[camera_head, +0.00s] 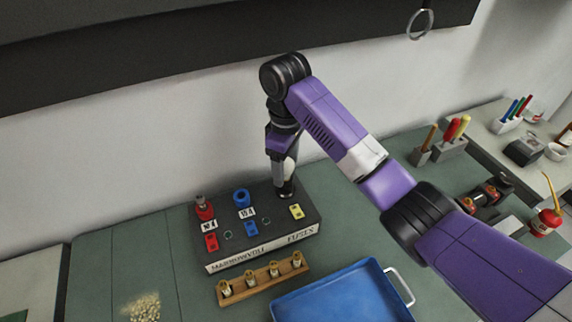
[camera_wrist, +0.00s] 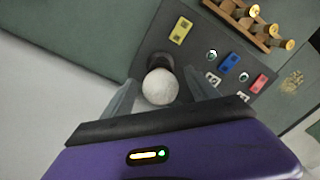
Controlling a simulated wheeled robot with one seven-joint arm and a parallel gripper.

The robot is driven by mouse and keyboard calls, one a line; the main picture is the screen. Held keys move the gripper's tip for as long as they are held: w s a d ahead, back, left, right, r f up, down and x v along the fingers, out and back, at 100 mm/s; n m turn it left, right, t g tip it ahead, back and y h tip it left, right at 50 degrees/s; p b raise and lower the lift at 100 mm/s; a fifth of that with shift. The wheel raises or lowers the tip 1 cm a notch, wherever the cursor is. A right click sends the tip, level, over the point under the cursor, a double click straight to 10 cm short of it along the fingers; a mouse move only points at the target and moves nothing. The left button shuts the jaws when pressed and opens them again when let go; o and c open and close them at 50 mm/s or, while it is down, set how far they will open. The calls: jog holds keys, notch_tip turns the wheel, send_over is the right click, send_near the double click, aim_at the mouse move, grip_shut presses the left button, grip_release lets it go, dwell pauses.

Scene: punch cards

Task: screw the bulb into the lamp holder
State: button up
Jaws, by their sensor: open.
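A round white bulb (camera_wrist: 160,86) stands upright in a black lamp holder (camera_wrist: 161,59) at the back right of the dark fuse panel. In the head view the black holder (camera_head: 285,188) shows just below my gripper (camera_head: 284,176), and the bulb is mostly hidden by it. In the wrist view my gripper (camera_wrist: 160,98) is open, with one finger on each side of the bulb. I cannot tell whether the fingers touch the bulb.
The panel (camera_head: 272,236) carries red, blue and yellow parts. A wooden rack (camera_head: 262,280) of brass-ended pieces lies in front. A blue tray (camera_head: 345,295) sits to the right. Tool holders (camera_head: 440,150) and a red oil can (camera_head: 545,222) stand farther right.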

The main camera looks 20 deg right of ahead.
jog(key=n, duration=0.6)
jog(key=shift+w+d, duration=0.1)
jog(key=n, duration=0.6)
jog(key=c, duration=1.3)
jog(key=m, duration=1.1)
jog(key=shift+m, duration=0.4)
jog(key=m, duration=0.4)
